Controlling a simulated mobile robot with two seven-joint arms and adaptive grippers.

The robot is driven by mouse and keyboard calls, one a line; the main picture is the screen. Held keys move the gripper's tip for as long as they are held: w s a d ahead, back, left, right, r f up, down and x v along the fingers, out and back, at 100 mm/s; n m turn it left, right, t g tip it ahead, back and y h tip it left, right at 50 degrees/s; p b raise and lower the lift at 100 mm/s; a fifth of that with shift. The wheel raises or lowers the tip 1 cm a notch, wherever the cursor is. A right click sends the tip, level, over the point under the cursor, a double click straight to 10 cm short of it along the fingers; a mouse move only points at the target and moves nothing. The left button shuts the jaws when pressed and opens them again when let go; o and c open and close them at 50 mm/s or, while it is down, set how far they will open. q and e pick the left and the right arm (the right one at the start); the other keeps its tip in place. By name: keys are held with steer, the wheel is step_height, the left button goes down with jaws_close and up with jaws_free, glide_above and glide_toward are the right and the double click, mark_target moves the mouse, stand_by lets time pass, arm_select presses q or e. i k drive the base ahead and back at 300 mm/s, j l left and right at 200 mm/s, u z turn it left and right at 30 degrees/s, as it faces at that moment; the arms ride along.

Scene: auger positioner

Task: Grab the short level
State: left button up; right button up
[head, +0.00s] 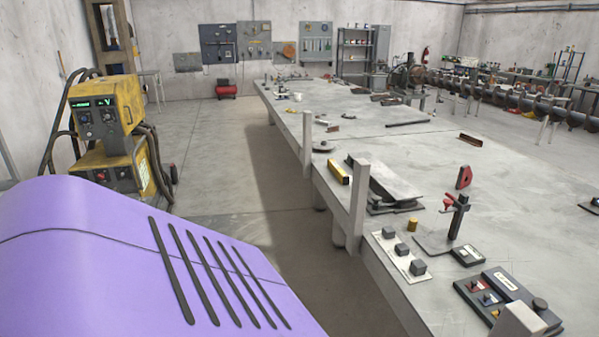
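A short yellow bar with a dark side, which looks like the short level (338,172), lies on the long grey worktable (470,185) near its left edge. It is just left of a grey sloped metal piece (385,182) and the table's upright post (359,205). It seems to lie flat, apart from the post. Neither of my grippers is in the picture, so nothing shows in their hold.
A black stand with red parts (457,215), a plate with grey blocks (400,255) and a dark box (505,300) crowd the table's near end. Another post (307,145) stands farther along. A yellow welding machine (105,110) stands at left. The floor between is clear.

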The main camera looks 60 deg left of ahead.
mark_target(334, 167)
steer(key=u, duration=1.8)
steer(key=i+j+z, duration=0.1)
steer(key=z, duration=0.6)
steer(key=i+j+z, duration=0.35)
steer(key=j, duration=0.3)
steer(key=i+j+z, duration=0.2)
steer(key=j, duration=0.2)
steer(key=i+j, duration=0.15)
steer(key=j, duration=0.25)
steer(key=i+j+z, duration=0.1)
steer(key=j, duration=0.3)
steer(key=i+j+z, duration=0.1)
steer(key=j, duration=0.35)
steer(key=i+j, duration=0.1)
steer(key=j, duration=0.3)
steer(key=i+j+z, duration=0.1)
steer(key=j, duration=0.35)
